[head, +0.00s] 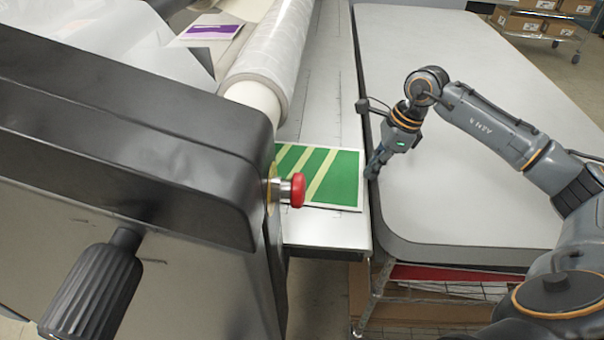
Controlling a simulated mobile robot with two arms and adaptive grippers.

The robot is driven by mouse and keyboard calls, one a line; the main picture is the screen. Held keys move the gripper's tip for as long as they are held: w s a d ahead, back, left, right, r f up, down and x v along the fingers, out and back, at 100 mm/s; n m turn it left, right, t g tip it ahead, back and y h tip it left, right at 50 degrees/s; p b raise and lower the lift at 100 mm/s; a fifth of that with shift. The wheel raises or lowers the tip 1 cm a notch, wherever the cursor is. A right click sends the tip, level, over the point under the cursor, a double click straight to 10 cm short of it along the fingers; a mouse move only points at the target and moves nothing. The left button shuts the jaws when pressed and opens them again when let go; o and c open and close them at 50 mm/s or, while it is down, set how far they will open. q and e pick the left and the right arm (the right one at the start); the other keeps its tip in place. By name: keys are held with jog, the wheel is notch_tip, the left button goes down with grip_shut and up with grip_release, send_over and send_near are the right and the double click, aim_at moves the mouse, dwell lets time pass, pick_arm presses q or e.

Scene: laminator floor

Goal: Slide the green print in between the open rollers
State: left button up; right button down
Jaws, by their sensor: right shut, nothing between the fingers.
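The green print (335,180), with pale diagonal stripes and a white border, lies flat on the laminator's metal feed table (330,228). Its left part is hidden behind the laminator's dark end housing (130,140). A large roller wrapped in clear film (268,55) runs away from me to the left of the feed table. The gap between the rollers is hidden from here. My right gripper (373,173) is shut and empty, with its fingertips at the print's right edge; I cannot tell whether they touch it. My left gripper is not in view.
A red stop button (293,190) sticks out of the housing beside the print. A black knob (92,290) is at the lower left. A wide grey table (460,150) stands right of the feed table. A purple print (210,32) lies at the back left. Boxes (525,24) sit on a far shelf.

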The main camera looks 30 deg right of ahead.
aim_at(337, 171)
jog(key=shift+w+d, duration=0.3)
jog(key=shift+w, duration=0.2)
jog(key=shift+w+d, duration=0.25)
jog(key=shift+w, duration=0.2)
jog(key=shift+w+a+p, duration=0.3)
jog(key=shift+w+a, duration=0.05)
jog(key=shift+a, duration=0.25)
jog(key=shift+w+a+p, duration=0.25)
jog(key=shift+w+a, duration=0.05)
jog(key=shift+a, duration=0.25)
jog(key=shift+s+d, duration=0.15)
jog(key=shift+d, duration=0.1)
jog(key=shift+s, duration=0.1)
jog(key=shift+s+a, duration=0.25)
jog(key=shift+a, duration=0.05)
dwell(0.3)
jog(key=shift+w+a, duration=0.4)
jog(key=shift+a, duration=0.3)
jog(key=shift+w+a, duration=0.4)
jog(key=shift+a, duration=0.25)
dwell(0.5)
jog(key=shift+w+a, duration=0.2)
jog(key=shift+a, duration=0.05)
jog(key=shift+w+a, duration=0.25)
jog(key=shift+a, duration=0.2)
dwell(0.6)
